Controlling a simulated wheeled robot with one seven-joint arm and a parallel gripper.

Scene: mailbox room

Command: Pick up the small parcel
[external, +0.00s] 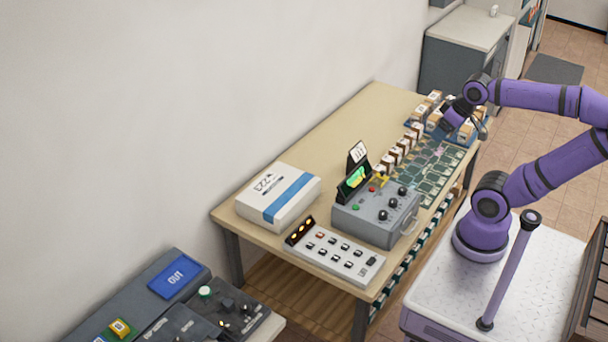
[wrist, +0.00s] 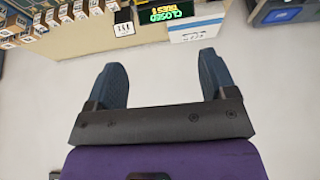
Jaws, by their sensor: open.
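Several small brown-and-white parcels stand in a row (external: 402,148) on the wooden table, and more are grouped at its far end (external: 434,98). I cannot tell which single one is the small parcel. Small parcels (wrist: 66,14) also line the upper left edge of the wrist view. My gripper (wrist: 162,60) shows two dark blue fingers spread wide with nothing between them. In the external view my wrist hangs over the far end of the table, close to the grouped parcels, and partly hides them; the fingers are hard to make out there.
The table (external: 335,130) also holds a large white box with a blue stripe (external: 280,196), a grey control box (external: 375,216) with a lit display, a white switch panel (external: 335,256) and a green patterned mat (external: 440,170). The table's back left surface is bare. A wall runs behind.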

